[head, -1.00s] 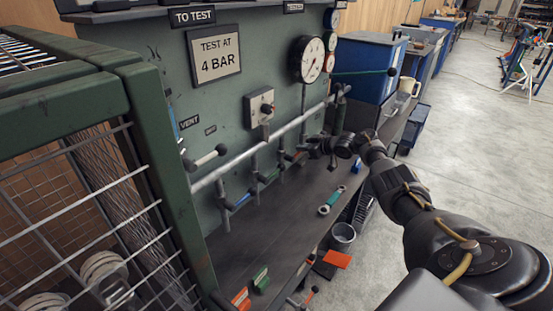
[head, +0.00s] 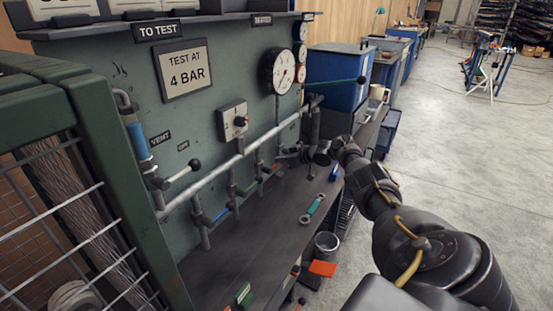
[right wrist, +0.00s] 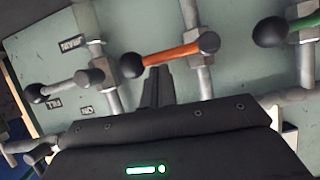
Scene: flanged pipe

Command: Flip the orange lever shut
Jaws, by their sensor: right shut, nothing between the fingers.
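The orange lever (right wrist: 172,53) lies across a grey valve body on a vertical pipe in the right wrist view, with a black ball at its left end. It also shows small in the head view (head: 276,168), beside my right gripper (head: 288,156). In the right wrist view that gripper (right wrist: 156,74) is shut and empty. Its fingertips overlap the lower edge of the lever near the ball end; I cannot tell whether they touch it. My left gripper is not in view.
A green lever (right wrist: 302,30) is to the right and a pale lever (right wrist: 65,83) to the left in the wrist view. A long grey pipe (head: 232,160) runs along the green panel. A wrench (head: 312,209) lies on the bench. A green cage (head: 110,170) stands at left.

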